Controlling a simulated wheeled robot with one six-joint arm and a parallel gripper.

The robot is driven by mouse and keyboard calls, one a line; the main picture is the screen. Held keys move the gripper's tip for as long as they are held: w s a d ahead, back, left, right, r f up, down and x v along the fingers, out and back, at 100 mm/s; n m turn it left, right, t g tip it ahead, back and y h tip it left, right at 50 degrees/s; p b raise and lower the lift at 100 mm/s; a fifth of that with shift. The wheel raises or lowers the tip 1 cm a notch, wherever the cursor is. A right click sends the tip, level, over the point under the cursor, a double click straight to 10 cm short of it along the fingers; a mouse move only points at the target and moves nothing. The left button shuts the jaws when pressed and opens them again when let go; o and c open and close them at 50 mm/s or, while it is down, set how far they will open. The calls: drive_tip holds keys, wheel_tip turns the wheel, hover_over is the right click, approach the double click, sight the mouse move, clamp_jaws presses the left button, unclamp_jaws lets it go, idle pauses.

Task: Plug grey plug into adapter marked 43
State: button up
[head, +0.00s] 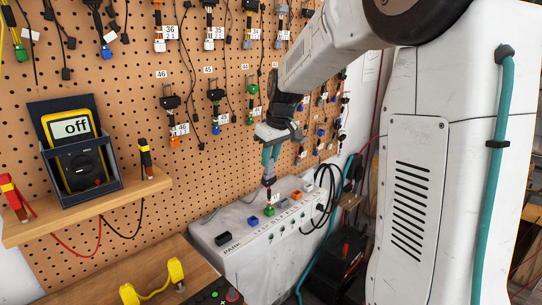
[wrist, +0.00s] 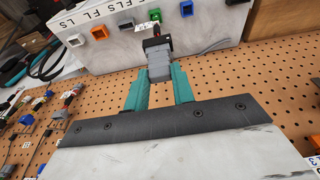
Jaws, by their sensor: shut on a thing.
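My gripper (head: 269,160) points down above the white tester box (head: 228,238) on the bench. Its teal fingers show in the wrist view (wrist: 159,90), shut on an adapter (wrist: 160,62) with a grey body and a black end. The adapter's lower end is over or at the green plug (head: 270,210) on the box top; I cannot tell whether they touch. A white tag hangs by it, its number unreadable. A grey plug (wrist: 125,20) sits on the box between the green and orange ones, partly hidden by the adapter and tag.
An orange plug (wrist: 98,32) and a blue plug (head: 252,221) stand in the same row. Adapters hang on the pegboard (head: 205,165) behind. A multimeter (head: 75,145) reading "off" stands on a wooden shelf (head: 130,195) at left. Black cables lie at the box's right end.

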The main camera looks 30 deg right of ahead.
drive_tip(key=shift+f, duration=0.25)
idle(0.5)
drive_tip(key=o, duration=1)
drive_tip(key=shift+c, duration=0.2)
drive_tip(key=shift+r, duration=0.15)
drive_tip(key=v, duration=0.7)
drive_tip(key=shift+r, duration=0.25)
